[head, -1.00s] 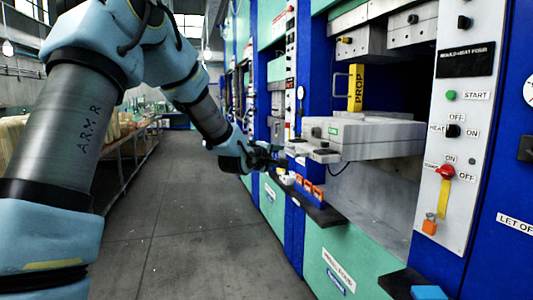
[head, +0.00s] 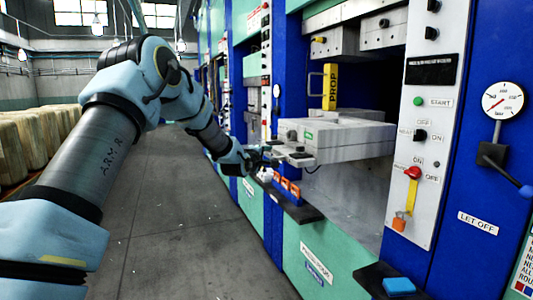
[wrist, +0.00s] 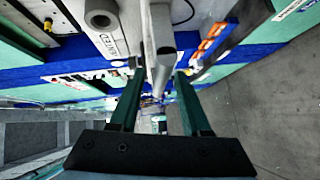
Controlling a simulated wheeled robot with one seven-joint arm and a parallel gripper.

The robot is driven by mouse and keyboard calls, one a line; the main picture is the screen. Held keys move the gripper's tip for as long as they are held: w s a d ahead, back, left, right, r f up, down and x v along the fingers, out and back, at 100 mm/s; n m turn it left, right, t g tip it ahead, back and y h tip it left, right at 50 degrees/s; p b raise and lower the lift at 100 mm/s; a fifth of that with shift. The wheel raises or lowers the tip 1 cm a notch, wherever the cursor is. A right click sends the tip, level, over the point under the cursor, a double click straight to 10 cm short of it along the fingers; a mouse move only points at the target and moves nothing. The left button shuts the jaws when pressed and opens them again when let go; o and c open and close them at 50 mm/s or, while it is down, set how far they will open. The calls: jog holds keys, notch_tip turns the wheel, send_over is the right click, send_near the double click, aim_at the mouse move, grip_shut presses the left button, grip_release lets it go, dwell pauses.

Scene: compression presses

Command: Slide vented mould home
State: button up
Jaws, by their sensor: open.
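The mould (head: 350,137) is a thick grey metal block with a small green label. It lies level in the open press, its front end jutting out towards the aisle. A grey handle or bracket (head: 298,160) sticks out of that end. My gripper (head: 268,157) is open at this handle, just left of the block. In the wrist view, a grey bar (wrist: 162,62) reaches between the tips of my gripper (wrist: 158,72). I cannot tell whether a finger touches it. A grey part (wrist: 103,42) beside it carries partly cut-off lettering ending in "NTED".
A yellow prop (head: 330,87) stands upright in the press opening. A dark shelf (head: 303,213) with orange items (head: 290,188) juts out below my gripper. The control panel (head: 422,130) stands right of the opening. The aisle floor (head: 185,225) is clear.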

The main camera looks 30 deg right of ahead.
grip_shut()
dwell(0.4)
dwell(1.1)
